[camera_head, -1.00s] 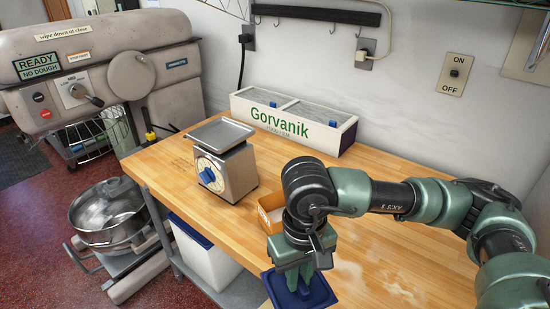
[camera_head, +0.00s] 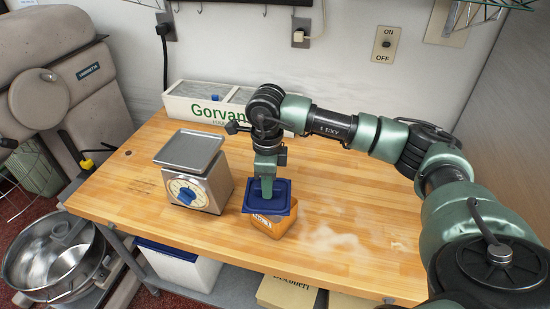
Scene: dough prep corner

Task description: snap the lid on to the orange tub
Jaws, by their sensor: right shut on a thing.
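The orange tub (camera_head: 272,228) stands on the wooden worktop, right of the scale. Its front wall and right side show. The dark blue square lid (camera_head: 282,200) is over the tub, shifted a little to the left and back of it. My right gripper (camera_head: 267,189) points down and is shut on the lid from above. The lid hides most of the tub's opening, and I cannot tell whether it touches the rim. My left gripper is out of view.
A kitchen scale (camera_head: 200,188) with a metal pan stands just left of the tub. A white planter-like box (camera_head: 205,108) marked Gorvanik is behind, against the wall. The worktop (camera_head: 365,235) is clear to the right, with floury smudges.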

